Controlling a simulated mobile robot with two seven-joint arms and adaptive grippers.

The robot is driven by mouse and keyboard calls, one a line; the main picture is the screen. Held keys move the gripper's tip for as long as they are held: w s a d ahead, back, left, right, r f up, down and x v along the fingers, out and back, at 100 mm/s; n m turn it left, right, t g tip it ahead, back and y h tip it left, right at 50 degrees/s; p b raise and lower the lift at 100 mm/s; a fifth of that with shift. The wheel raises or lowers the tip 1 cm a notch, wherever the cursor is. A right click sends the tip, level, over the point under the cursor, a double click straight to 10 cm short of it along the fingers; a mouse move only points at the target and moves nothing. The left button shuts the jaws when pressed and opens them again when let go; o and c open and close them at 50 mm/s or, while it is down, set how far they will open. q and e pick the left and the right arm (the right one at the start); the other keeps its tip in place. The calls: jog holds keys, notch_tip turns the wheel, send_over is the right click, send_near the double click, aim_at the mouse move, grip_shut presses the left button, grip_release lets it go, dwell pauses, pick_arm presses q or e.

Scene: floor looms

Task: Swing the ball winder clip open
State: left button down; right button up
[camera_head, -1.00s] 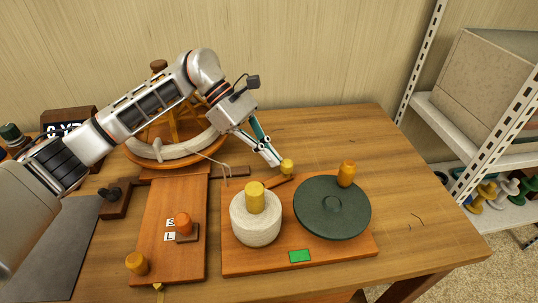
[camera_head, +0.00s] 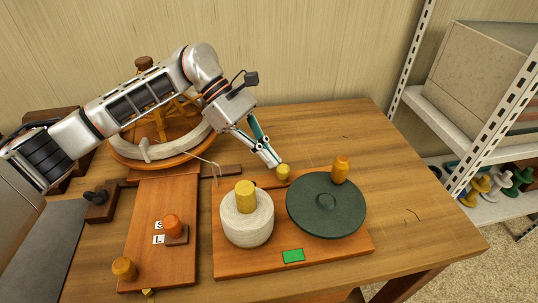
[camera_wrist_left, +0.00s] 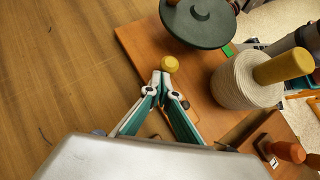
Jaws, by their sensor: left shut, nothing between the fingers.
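The ball winder board (camera_head: 225,262) lies on the table. It carries a cream yarn ball (camera_head: 247,222) on a yellow post and a dark green disc (camera_head: 325,203) with an orange knob. The clip is a short brown bar with a yellow knob (camera_head: 283,172) at the board's back edge. My left gripper (camera_head: 276,164) is shut and empty, its tips right beside this knob, on its back-left side. The left wrist view shows the knob (camera_wrist_left: 169,64) just beyond the closed tips (camera_wrist_left: 161,74); I cannot tell whether they touch.
A brown board (camera_head: 165,235) with orange knobs and S and L labels lies to the left. A wooden wheel (camera_head: 150,155) stands behind my left arm. A shelf rack (camera_head: 465,135) stands right of the table. The table's right side (camera_head: 425,215) is mostly clear.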

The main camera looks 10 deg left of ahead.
pick_arm(q)
jog(key=shift+a, duration=0.1)
jog(key=shift+s+a, duration=0.15)
jog(key=shift+a, duration=0.55)
